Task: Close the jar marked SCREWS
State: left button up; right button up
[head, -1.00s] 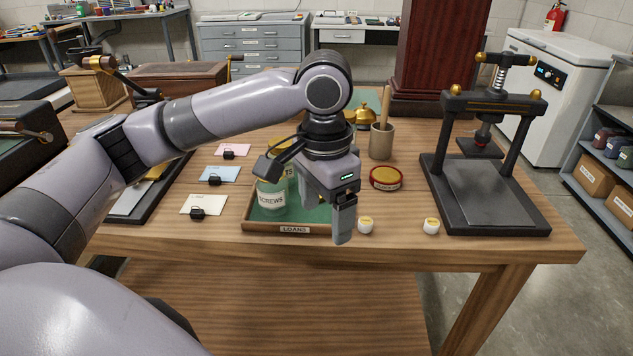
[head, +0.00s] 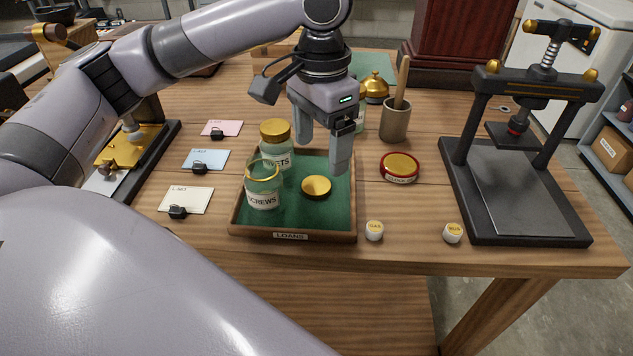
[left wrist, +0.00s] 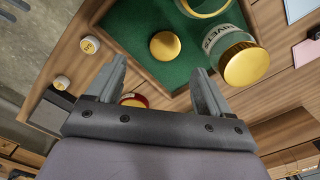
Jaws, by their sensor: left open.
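The SCREWS jar (head: 262,192) stands upright and open-topped, with a gold rim, at the left of the green-lined LOANS tray (head: 291,236). Its rim shows at the top edge of the left wrist view (left wrist: 207,12). A loose gold lid (head: 316,187) lies on the tray floor to the jar's right; it also shows in the left wrist view (left wrist: 165,45). A RIVETS jar (head: 279,155) with its gold lid on stands just behind. My left gripper (head: 324,152) is open and empty above the tray's right part, its fingers (left wrist: 157,72) apart and short of the lid. My right gripper is not in view.
A red-rimmed round tin (head: 399,168) and a pestle cup (head: 395,122) stand right of the tray. Two small white pots (head: 374,231) (head: 453,233) sit near the front edge. A black press (head: 510,190) fills the right; cards with small black clips (head: 186,200) lie left.

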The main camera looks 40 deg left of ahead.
aim_at(318, 184)
pick_arm(q)
jog(key=shift+f, duration=0.95)
jog(key=shift+f, duration=0.1)
jog(key=f, duration=0.1)
jog(key=f+b, duration=0.1)
jog(key=f, duration=0.1)
jog(key=f+b, duration=0.1)
jog(key=f, duration=0.1)
jog(key=shift+w+a, duration=0.25)
jog(key=shift+a, duration=0.1)
jog(key=c, duration=1.1)
